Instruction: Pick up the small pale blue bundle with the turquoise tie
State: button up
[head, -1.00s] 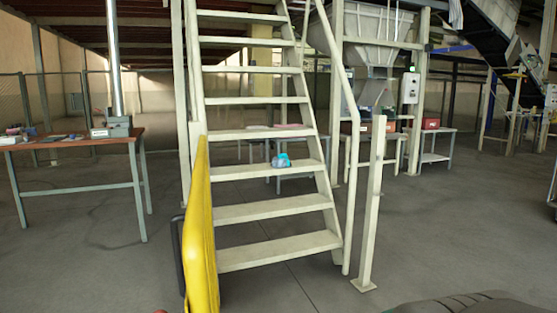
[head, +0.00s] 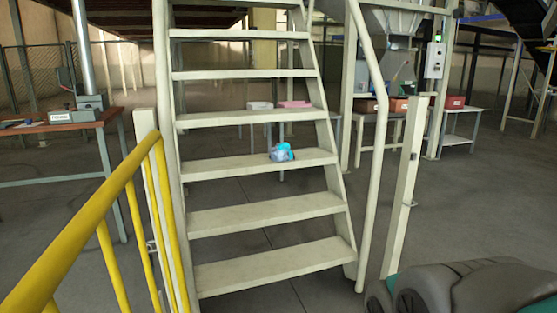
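The small pale blue bundle (head: 279,155) with a turquoise part on top rests on the third step from the bottom (head: 225,169) of the cream metal stairs. It lies a little right of the middle of that step. It is small in the picture, so the details of its tie cannot be made out. My gripper is not in view, and nothing touches the bundle.
A yellow railing (head: 85,219) runs along the near left of the stairs. A cream handrail (head: 377,110) and post (head: 405,185) stand on the right. A brown-topped table (head: 45,125) is at left. Grey floor is open between.

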aim_at(282, 152)
jog(key=i+l+u, duration=0.1)
jog(key=i, duration=0.8)
